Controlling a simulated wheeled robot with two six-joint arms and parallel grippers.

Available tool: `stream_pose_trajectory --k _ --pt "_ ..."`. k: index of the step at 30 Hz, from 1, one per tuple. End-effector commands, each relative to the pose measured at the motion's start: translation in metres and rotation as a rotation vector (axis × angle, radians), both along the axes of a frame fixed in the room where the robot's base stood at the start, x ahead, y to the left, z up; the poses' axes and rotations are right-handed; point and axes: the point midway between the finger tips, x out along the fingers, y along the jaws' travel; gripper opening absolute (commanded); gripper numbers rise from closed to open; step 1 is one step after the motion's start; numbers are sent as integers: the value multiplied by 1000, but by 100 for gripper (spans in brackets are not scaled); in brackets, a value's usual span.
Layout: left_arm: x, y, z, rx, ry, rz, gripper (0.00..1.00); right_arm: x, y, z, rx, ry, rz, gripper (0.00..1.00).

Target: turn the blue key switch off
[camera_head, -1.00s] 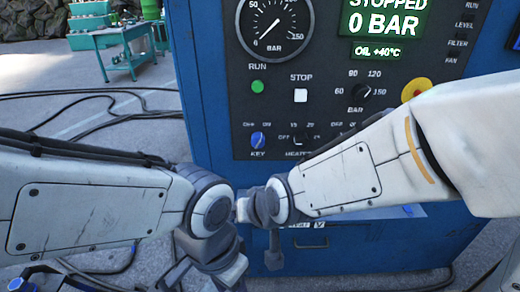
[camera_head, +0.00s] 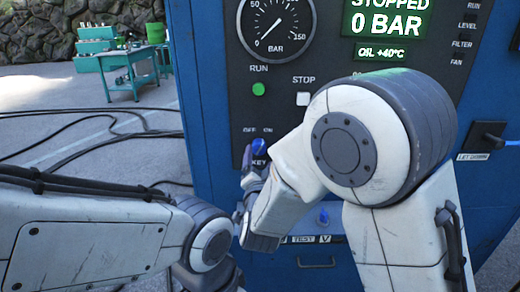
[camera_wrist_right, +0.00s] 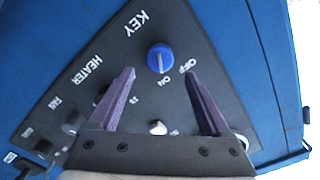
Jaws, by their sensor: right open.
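The blue key switch (camera_head: 259,147) is a round knob on the dark control panel, above the KEY label and below OFF and ON. In the right wrist view the blue key switch (camera_wrist_right: 160,58) shows whole, with a pale line that seems to point toward ON. My right gripper (camera_wrist_right: 160,74) is open and empty, its two fingers spread to either side of the knob's line and not closed on it. In the head view my right gripper (camera_head: 248,165) is just below left of the knob, partly hidden by my wrist. My left gripper is out of sight.
The blue cabinet (camera_head: 200,110) carries a gauge (camera_head: 276,22), a green RUN button (camera_head: 259,89) and a white STOP button (camera_head: 303,98). The heater knob (camera_wrist_right: 157,127) lies near the fingers. A green bench (camera_head: 128,75) stands back left. Dark cables cross the floor.

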Motion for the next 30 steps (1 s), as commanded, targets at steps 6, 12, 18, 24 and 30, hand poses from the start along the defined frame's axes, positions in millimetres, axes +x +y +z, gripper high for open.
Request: stream_pose_trajectory --k 6,12,18,24,30 --pt "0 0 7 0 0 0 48 40 -1 1 -1 1 -1 81" --pt "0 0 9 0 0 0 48 58 0 0 -1 1 1 81" --pt "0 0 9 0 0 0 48 61 0 0 -2 2 2 81" --pt "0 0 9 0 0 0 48 60 0 0 -2 2 2 51" --pt "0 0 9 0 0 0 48 60 0 0 -2 1 1 0"
